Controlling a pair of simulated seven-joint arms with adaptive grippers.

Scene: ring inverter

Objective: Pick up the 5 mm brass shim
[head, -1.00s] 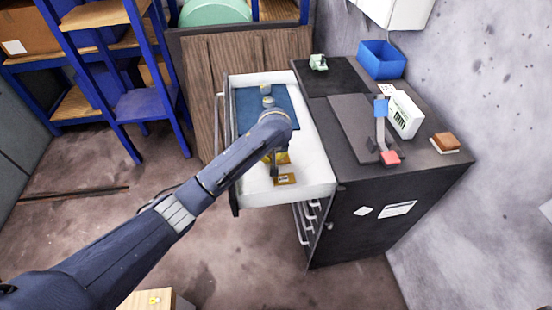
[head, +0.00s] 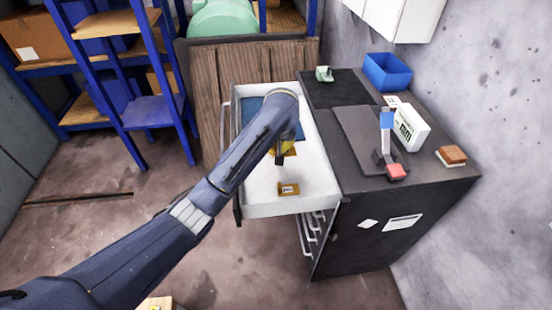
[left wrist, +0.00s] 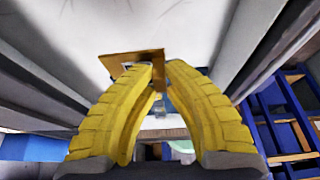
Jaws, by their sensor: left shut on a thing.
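My left gripper (head: 281,158) is over the open white drawer (head: 258,182), partly hidden by my own wrist. In the left wrist view its yellow fingers (left wrist: 158,66) are shut on a thin brass plate (left wrist: 132,60) at their tips. The held brass plate also shows beside the fingers in the head view (head: 291,152); I cannot read any size on it. Another brass plate (head: 288,189) with a small marked label lies flat near the drawer's front, apart from the gripper. My right gripper is not in view.
A blue mat (head: 250,104) lies in the back of the drawer, partly hidden by my arm. The dark cabinet top to the right holds a blue bin (head: 387,71), a white box (head: 411,124), a stand with a red part (head: 395,171) and a brown block (head: 452,155).

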